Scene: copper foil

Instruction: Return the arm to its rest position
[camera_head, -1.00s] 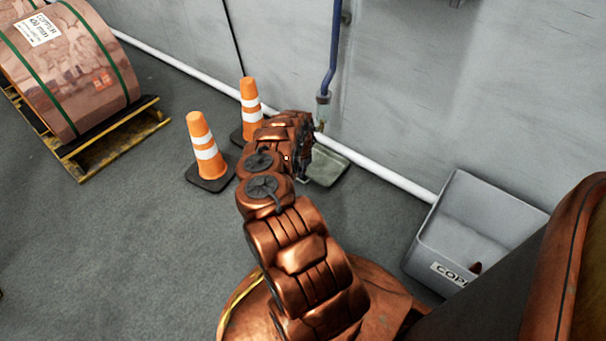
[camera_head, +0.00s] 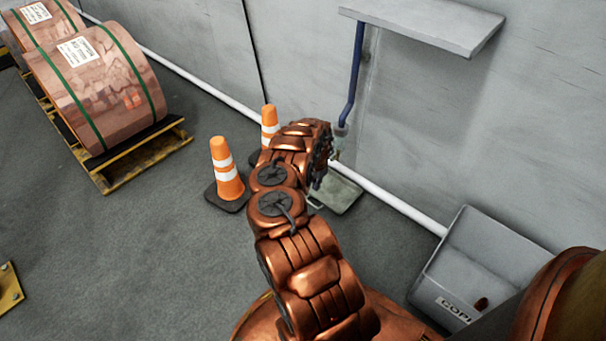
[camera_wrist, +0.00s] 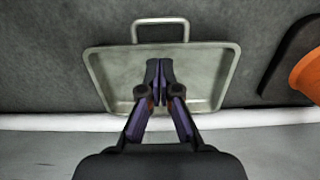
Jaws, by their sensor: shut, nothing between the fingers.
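My arm, copper-coloured, reaches out from the bottom of the head view toward the wall, bent at its joints. My gripper (camera_wrist: 159,75) shows in the wrist view with its dark fingers together and nothing between them. It points down over a grey metal tray (camera_wrist: 105,75) with a handle, apart from it as far as I can tell. In the head view the tray (camera_head: 345,195) lies on the floor by the wall, partly hidden behind my arm. The fingers are hidden in the head view.
Two orange cones (camera_head: 226,170) stand left of my arm. Copper coils (camera_head: 95,85) rest on pallets at the upper left. A grey bin (camera_head: 425,290) with a small copper piece inside stands at the right. A shelf (camera_head: 430,25) juts from the wall.

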